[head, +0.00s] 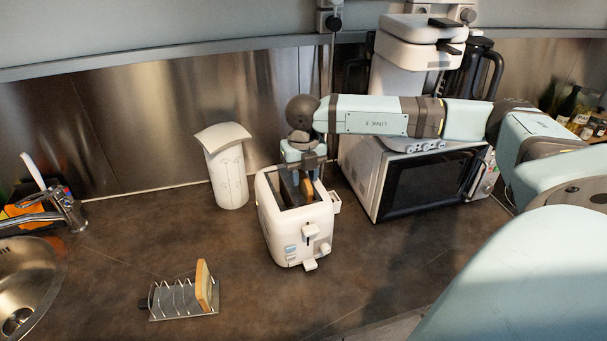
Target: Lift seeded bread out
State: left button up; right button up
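A white toaster (293,228) stands on the counter near the middle of the view. A strip of brown bread (307,188) shows inside its right-hand slot; seeds are too small to make out. My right gripper (303,178) points down into the top of the toaster, its dark fingers beside the bread and partly hidden. I cannot tell whether the fingers touch or hold the bread. A wire toast rack (172,301) sits at the front left, with one pale slice (204,286) upright at its right end. My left gripper is not in view.
A white canister (225,172) stands behind and left of the toaster. A microwave (428,182) with a white appliance (402,66) above it is at the right, under my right arm. A sink (25,290) is at the far left. Counter between rack and toaster is clear.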

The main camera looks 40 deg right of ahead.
jog(key=c, duration=0.6)
